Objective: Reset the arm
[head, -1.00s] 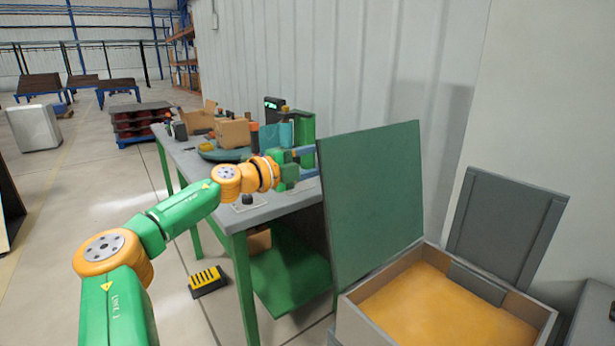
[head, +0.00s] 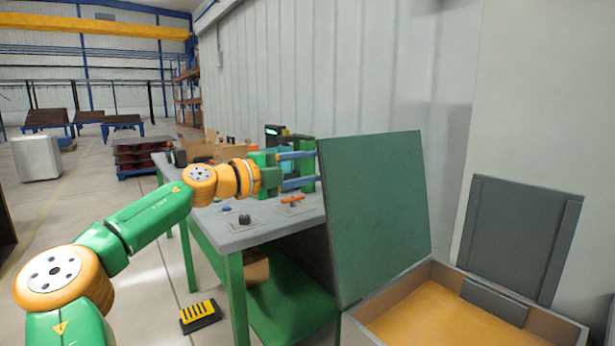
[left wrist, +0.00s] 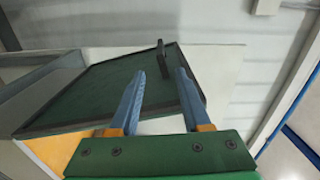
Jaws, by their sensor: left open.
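My left gripper (head: 299,169) is open, with its two blue fingers apart and nothing between them. It is raised above the grey-topped workbench (head: 240,239), beside the left edge of the upright green panel (head: 375,208). In the left wrist view the open fingers (left wrist: 158,85) point toward the dark green panel (left wrist: 95,95), which lies beyond them. My left arm stretches in from the lower left. My right gripper is not in view.
Small items, including an orange-red piece (head: 293,200) and a dark knob (head: 244,219), sit on the bench. A yellow-black pedal (head: 200,315) lies on the floor.

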